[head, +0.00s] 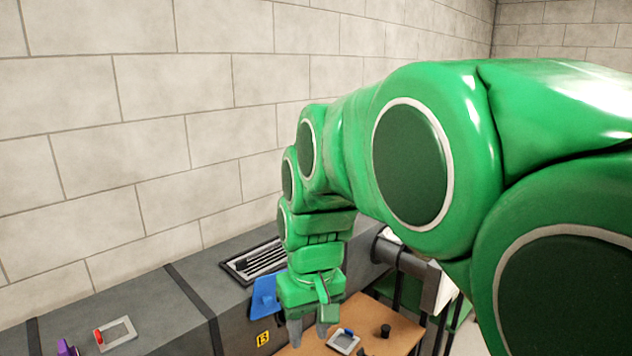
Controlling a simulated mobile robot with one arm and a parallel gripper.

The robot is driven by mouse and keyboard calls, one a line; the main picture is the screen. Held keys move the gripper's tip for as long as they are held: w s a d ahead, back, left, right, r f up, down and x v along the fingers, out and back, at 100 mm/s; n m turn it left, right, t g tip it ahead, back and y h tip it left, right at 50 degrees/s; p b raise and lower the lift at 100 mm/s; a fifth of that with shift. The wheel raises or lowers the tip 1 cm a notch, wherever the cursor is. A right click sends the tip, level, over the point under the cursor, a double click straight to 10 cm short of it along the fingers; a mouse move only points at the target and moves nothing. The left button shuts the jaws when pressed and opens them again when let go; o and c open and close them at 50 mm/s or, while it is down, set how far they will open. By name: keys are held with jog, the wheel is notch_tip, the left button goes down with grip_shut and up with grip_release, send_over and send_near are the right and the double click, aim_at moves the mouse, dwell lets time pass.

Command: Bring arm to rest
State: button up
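My green arm reaches from the right side of the head view and bends down at its middle. My gripper (308,334) hangs at the end, pointing down over the left part of a brown tabletop (400,325). Its two grey fingers are apart, and I see nothing held between them. The green arm hides part of the duct and the table behind it.
A grey duct (190,305) runs along the block wall, with a slatted grille (257,261), a blue piece (265,298) and a yellow label (262,338). A small frame (344,342) and black knob (385,331) lie on the table.

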jog(key=s+d+f+m+g, duration=0.1)
jog(key=s+d+f+m, duration=0.1)
jog(key=s+d, duration=0.6)
jog(key=s+d+f+m+g, duration=0.1)
jog(key=s+d+f+m, duration=0.2)
jog(key=s+d, duration=0.5)
jog(key=s+f, duration=0.1)
jog(key=s, duration=0.2)
jog(key=shift+s+f+h, duration=0.3)
jog(key=shift+s+f, duration=0.05)
